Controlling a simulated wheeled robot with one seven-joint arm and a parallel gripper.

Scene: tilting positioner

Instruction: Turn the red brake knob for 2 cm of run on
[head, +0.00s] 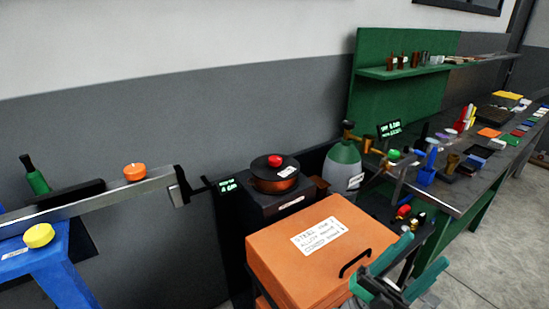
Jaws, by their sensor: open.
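A red knob (275,160) sits on top of a dark round drum (274,179) with a coppery band, near the middle of the head view. A small white tag lies beside the knob on the drum top. I cannot tell for sure whether this is the brake knob; other small red pieces (403,211) show further right. A small display with green digits (227,185) stands left of the drum; its reading is too small to be sure of. My gripper (411,266) is at the lower right with its teal fingers apart and empty, in front of the orange cabinet and well away from the knob.
An orange cabinet (290,275) with a black handle stands between my gripper and the drum. A green-topped gas cylinder (344,165) stands behind it. A metal beam (95,203) with an orange knob (134,171) runs left. A cluttered bench (455,197) fills the right; open floor lies lower right.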

